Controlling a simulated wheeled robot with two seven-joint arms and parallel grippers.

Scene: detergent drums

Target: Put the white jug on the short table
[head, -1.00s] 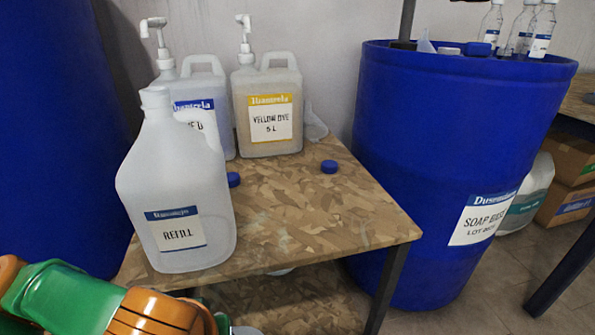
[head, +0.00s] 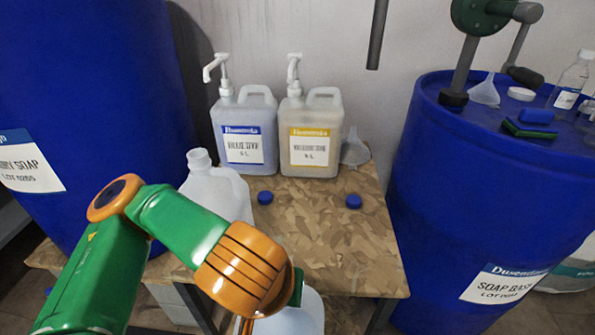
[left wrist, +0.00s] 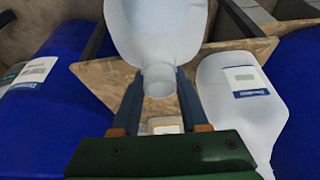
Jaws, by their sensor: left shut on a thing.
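A white jug (head: 300,318) hangs under my left arm in the head view, mostly cut off by the picture's bottom edge. In the left wrist view my left gripper (left wrist: 158,88) is shut on the neck of this jug (left wrist: 158,28). The short table (head: 340,245) has a patterned wooden top. The held jug overlaps its front edge in the head view; I cannot tell its height relative to the top. My left gripper's fingers are hidden in the head view. My right gripper is not in view.
A second whitish jug (head: 212,192) stands at the table's left, partly behind my arm. Two pump bottles, blue-labelled (head: 243,145) and yellow-labelled (head: 309,148), stand at the back. Two blue caps lie mid-table. Blue drums flank the table. The table's front right is clear.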

